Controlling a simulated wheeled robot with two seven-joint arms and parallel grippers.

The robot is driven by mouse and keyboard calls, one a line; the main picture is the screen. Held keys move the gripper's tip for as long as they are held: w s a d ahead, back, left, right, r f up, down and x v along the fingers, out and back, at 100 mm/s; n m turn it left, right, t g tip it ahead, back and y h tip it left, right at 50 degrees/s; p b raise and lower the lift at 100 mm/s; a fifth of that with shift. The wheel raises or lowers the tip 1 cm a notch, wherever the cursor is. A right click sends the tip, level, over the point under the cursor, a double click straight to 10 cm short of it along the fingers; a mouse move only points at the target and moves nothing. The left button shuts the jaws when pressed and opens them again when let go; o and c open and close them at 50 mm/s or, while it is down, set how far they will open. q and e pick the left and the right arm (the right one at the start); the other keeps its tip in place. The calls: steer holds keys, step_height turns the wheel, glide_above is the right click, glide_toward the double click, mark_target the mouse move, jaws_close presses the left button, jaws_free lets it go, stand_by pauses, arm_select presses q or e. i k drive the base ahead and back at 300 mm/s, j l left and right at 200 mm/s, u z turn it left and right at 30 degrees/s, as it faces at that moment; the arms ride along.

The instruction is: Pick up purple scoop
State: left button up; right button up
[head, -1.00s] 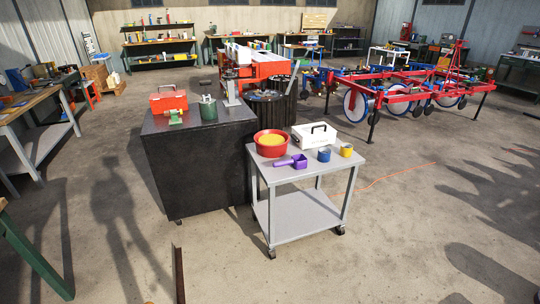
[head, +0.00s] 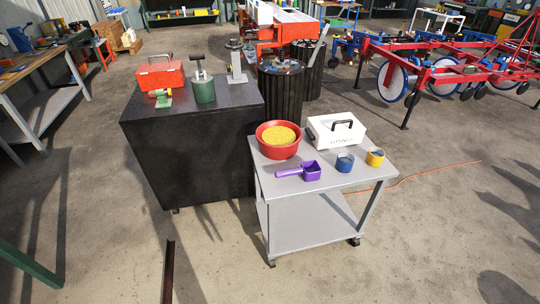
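The purple scoop (head: 311,171) lies on the top of a grey wheeled cart (head: 348,178), near its front left edge. Its handle points left and its square cup is at the right. It stands clear in front of a red bowl (head: 279,151) filled with yellow grains. Neither of my grippers shows in the head view.
A white box with a black handle (head: 336,131), a blue cup (head: 344,162) and a yellow cup (head: 375,157) share the cart top. A black cabinet (head: 190,150) with a red toolbox (head: 160,75) and a green canister (head: 203,91) stands left. The floor in front of the cart is clear, apart from a dark bar (head: 169,272) at the left.

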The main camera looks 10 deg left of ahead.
mark_target(310, 170)
steer(key=i+j+z, duration=0.4)
steer(key=i+j, duration=0.6)
steer(key=i+j+z, duration=0.2)
steer(key=j+z, duration=1.05)
steer(key=j, duration=0.3)
steer(key=j+z, duration=0.4)
steer(key=j, duration=0.15)
